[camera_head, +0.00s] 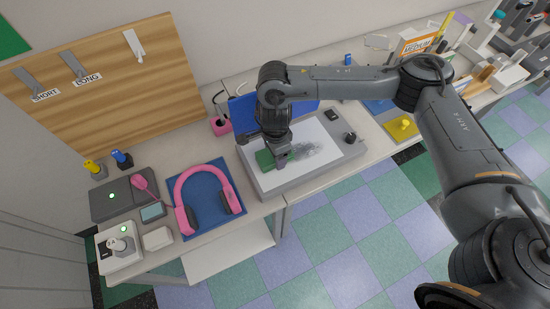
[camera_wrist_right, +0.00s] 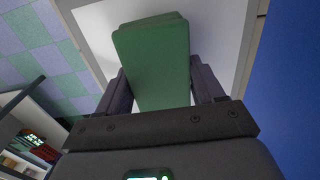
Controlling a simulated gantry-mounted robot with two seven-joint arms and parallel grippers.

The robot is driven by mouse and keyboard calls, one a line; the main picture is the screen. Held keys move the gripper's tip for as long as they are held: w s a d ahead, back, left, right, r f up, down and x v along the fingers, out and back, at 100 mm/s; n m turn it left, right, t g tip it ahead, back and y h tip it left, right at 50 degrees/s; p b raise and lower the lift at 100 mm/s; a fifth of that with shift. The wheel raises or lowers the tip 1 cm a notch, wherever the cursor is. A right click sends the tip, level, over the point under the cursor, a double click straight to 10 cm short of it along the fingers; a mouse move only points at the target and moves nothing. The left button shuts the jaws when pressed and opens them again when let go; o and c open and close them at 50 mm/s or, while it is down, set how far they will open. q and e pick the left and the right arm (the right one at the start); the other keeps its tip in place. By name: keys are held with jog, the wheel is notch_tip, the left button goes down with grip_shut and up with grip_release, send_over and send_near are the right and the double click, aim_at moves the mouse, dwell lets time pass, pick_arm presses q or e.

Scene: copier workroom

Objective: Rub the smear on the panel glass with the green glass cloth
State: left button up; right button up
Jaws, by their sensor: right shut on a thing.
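The panel glass (camera_head: 332,139) is the white top of a grey flat unit on the bench, in the middle of the head view. A grey smear (camera_head: 306,151) lies on it, right of my right gripper. My right gripper (camera_head: 281,161) points down over the left part of the glass. It is shut on the green glass cloth (camera_head: 264,159). In the right wrist view the green glass cloth (camera_wrist_right: 152,60) shows between the two fingers, with the white glass behind it. I cannot tell whether the cloth touches the glass. My left gripper is not in view.
Pink headphones (camera_head: 184,220) lie on a blue mat (camera_head: 211,197) left of the panel. A black knob (camera_head: 350,137) and a small black item (camera_head: 331,115) are at the panel's right side. A blue upright board (camera_head: 242,112) stands behind. A yellow object (camera_head: 403,124) lies to the right.

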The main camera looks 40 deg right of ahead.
jog(key=shift+f+b, duration=0.55)
jog(key=shift+f, duration=0.1)
jog(key=d, duration=0.2)
jog(key=s+d, duration=0.1)
jog(key=d, duration=0.2)
jog(key=shift+s, duration=0.2)
jog(key=shift+d+r, duration=0.1)
jog(key=shift+d, duration=0.1)
dwell(0.4)
